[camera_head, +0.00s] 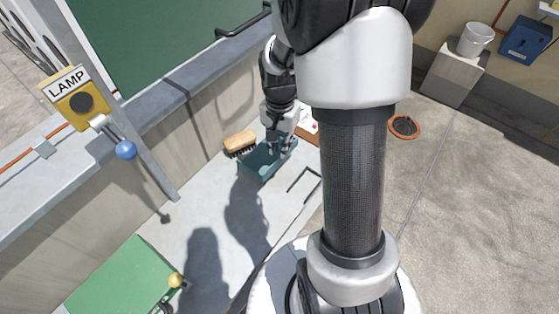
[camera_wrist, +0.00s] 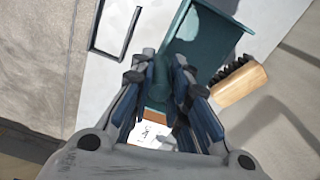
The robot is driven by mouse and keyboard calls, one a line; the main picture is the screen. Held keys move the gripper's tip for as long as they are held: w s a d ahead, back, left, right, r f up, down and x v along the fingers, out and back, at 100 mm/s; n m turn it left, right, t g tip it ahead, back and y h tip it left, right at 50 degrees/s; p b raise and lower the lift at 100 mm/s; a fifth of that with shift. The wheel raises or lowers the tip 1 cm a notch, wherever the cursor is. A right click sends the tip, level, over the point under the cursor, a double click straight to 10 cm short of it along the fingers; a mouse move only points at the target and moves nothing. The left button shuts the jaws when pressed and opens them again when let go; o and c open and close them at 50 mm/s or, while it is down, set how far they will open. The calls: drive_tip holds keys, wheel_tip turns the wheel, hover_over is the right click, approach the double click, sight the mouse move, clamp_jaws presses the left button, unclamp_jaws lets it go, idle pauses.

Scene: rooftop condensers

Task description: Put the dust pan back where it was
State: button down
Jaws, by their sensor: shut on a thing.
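The teal dust pan (camera_head: 258,163) is at the grey surface beside the wall, with its open tray toward the lower left in the head view. In the wrist view its tray (camera_wrist: 208,35) lies at the top and its handle runs down between my fingers. My gripper (camera_head: 279,143) is shut on the handle; the fingers show in the wrist view (camera_wrist: 165,70), one on each side of it. I cannot tell whether the pan touches the surface. A black rectangular outline (camera_wrist: 128,40) lies on the surface beside the pan, apart from it, and looks empty.
A wooden brush (camera_head: 240,141) with dark bristles lies close beside the pan. A board with white paper (camera_wrist: 150,134) is under my gripper. A green box (camera_head: 122,280) and a lamp switch with a blue knob (camera_head: 125,150) stand left. A bare strip lies left of the outline.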

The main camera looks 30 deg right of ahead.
drive_tip(key=shift+f+b, duration=0.9)
drive_tip(key=shift+f, duration=2.2)
drive_tip(key=shift+f, duration=0.1)
drive_tip(key=shift+f, duration=0.15)
drive_tip(key=c, duration=1.5)
unclamp_jaws()
drive_tip(key=shift+c, duration=0.2)
